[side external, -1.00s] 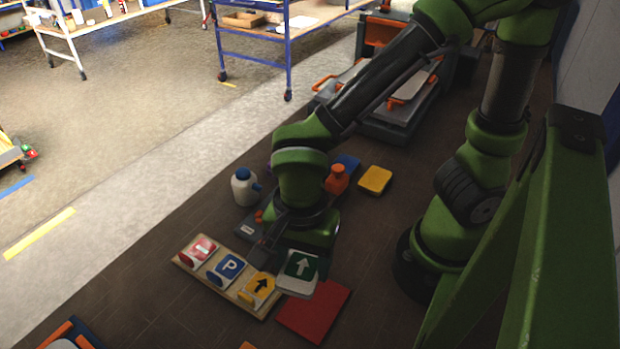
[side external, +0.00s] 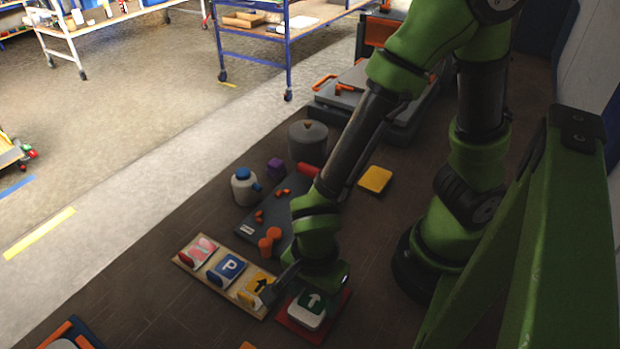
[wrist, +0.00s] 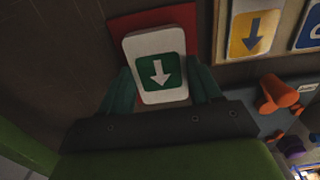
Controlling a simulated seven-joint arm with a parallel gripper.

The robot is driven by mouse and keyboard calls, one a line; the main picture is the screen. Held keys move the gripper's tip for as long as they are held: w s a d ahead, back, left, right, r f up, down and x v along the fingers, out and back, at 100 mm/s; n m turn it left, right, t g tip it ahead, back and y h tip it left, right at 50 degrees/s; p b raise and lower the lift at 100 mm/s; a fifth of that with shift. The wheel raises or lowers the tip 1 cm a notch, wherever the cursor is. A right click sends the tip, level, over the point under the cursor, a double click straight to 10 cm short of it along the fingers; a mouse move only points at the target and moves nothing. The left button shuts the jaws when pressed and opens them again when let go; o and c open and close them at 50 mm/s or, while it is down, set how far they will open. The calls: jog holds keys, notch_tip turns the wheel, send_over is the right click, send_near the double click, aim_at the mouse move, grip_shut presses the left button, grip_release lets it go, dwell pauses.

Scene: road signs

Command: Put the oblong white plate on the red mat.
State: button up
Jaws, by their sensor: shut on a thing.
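The oblong white plate (side external: 304,317) bears a green square with a white arrow. It is within the red mat's outline in the side view, at or just above its surface; I cannot tell if it touches. The red mat (side external: 343,304) shows around its edges. In the wrist view the plate (wrist: 143,45) covers part of the red mat (wrist: 183,16). My gripper (wrist: 160,88) has one finger on each side of the plate and is shut on it. In the side view my gripper (side external: 300,290) is low over the mat, its fingers partly hidden.
Beside the mat lies a wooden board (side external: 213,281) with red, blue and yellow sign plates. Behind it are a dark grey panel (side external: 262,218) with orange parts, a white bottle (side external: 243,188), a grey pot (side external: 308,141) and a yellow block (side external: 375,180).

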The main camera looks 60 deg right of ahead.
aim_at(314, 299)
jog(key=shift+f, duration=0.1)
jog(key=o, duration=1.1)
jog(key=shift+c, duration=0.2)
notch_tip(314, 299, up, 12)
jog(key=f, duration=0.1)
jog(key=w+d+r+n+t+y, duration=0.1)
jog(key=w+d+r+n+t, duration=0.2)
jog(key=d+r+n, duration=0.3)
jog(key=w+d+r+n+t+y, duration=0.1)
jog(key=w+d+r+n+t, duration=0.3)
jog(key=d+r+n, duration=0.2)
jog(key=d+n, duration=0.2)
jog(key=d, duration=0.1)
jog(key=shift+d+r, duration=0.15)
jog(key=shift+r, duration=0.1)
